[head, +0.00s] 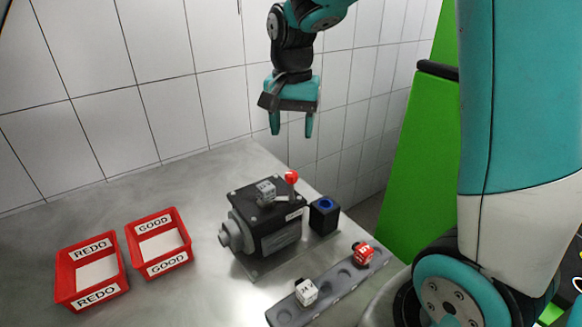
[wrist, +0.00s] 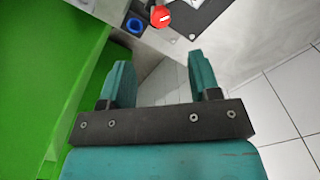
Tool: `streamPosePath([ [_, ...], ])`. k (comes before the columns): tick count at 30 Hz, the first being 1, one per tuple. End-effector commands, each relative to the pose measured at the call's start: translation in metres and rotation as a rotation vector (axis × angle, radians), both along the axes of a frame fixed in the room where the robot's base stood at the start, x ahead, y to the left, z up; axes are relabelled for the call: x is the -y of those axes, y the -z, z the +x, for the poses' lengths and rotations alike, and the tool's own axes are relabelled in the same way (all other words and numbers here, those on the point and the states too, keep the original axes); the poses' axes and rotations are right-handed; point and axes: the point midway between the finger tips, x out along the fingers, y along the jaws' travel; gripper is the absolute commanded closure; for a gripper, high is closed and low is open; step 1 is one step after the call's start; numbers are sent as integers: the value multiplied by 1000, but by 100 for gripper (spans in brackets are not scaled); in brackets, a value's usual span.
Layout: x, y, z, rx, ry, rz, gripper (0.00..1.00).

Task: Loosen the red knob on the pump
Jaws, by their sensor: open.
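The red knob (head: 291,177) stands upright on the right back corner of the dark pump (head: 270,238), on the steel table. A light cube (head: 266,190) sits on the pump's top beside it. My gripper (head: 291,124) is open and empty, in the air above and behind the knob, with its fingers pointing down. In the wrist view, my gripper's two fingers (wrist: 160,78) are spread apart. The red knob shows there at the top edge (wrist: 160,15), beyond the fingertips and apart from them.
A dark box with a blue opening (head: 324,212) stands right of the pump. A grey rack (head: 325,292) in front holds a white cube (head: 306,291) and a red cube (head: 362,253). Red REDO (head: 92,272) and GOOD (head: 158,243) trays sit left. A tiled wall (head: 90,90) stands behind.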

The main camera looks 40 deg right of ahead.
Motion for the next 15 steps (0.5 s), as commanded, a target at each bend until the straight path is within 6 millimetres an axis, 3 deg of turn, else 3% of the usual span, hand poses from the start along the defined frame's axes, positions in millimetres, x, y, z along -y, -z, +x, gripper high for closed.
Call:
streamPosePath([
  [9,-1,71,-1,-6,-4,1,43],
  [15,-1,100,0,-2,-5,1,43],
])
